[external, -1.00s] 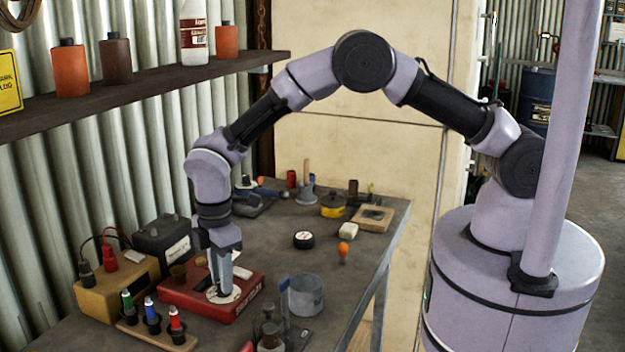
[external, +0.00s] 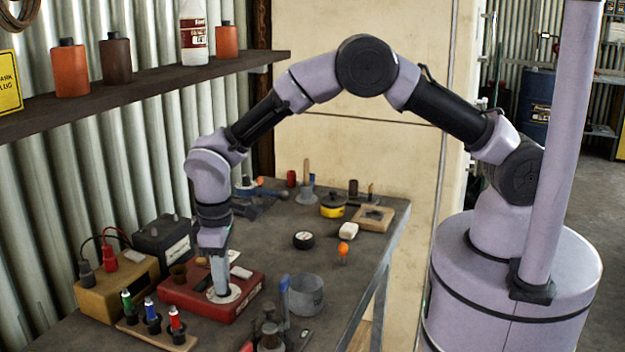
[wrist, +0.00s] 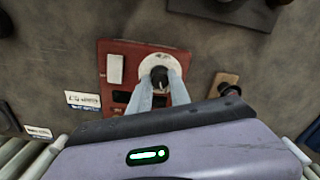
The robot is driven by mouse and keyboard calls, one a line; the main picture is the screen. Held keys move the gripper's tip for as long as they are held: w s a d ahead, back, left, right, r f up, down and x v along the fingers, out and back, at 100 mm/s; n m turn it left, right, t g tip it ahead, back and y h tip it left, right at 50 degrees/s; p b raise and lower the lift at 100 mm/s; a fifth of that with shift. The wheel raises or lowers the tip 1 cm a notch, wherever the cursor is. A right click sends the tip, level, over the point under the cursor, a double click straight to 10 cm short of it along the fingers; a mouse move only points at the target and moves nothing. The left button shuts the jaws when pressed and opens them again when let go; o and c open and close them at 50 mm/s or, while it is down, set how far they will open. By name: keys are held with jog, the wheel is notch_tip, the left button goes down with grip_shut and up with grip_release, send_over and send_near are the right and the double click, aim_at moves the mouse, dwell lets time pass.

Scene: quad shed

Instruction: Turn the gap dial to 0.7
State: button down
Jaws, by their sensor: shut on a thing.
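The red box (external: 180,293) lies on the workbench and carries a white round dial face (external: 235,296). In the wrist view the dial face (wrist: 152,63) has a dark knob (wrist: 159,76) at its middle. My gripper (external: 221,288) points down over the dial. In the wrist view my gripper (wrist: 160,80) has its two pale fingers on either side of the knob, shut on it. The marks on the dial face are too small to read, so the dial's setting cannot be told.
A yellow box (external: 115,285) with red and black plugs and a dark meter (external: 163,243) stand left of the red box. A holder (external: 157,335) with several coloured-tip tools is in front. A grey cup (external: 306,295) stands at right.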

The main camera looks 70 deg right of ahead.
jog(key=m, duration=0.3)
jog(key=shift+m+b, duration=0.3)
jog(key=shift+b, duration=0.1)
jog(key=shift+m+b, duration=0.45)
jog(key=shift+m, duration=1.45)
jog(key=c, duration=1.2)
grip_release()
notch_tip(320, 180, up, 18)
jog(key=p, duration=0.4)
jog(key=shift+f, duration=0.25)
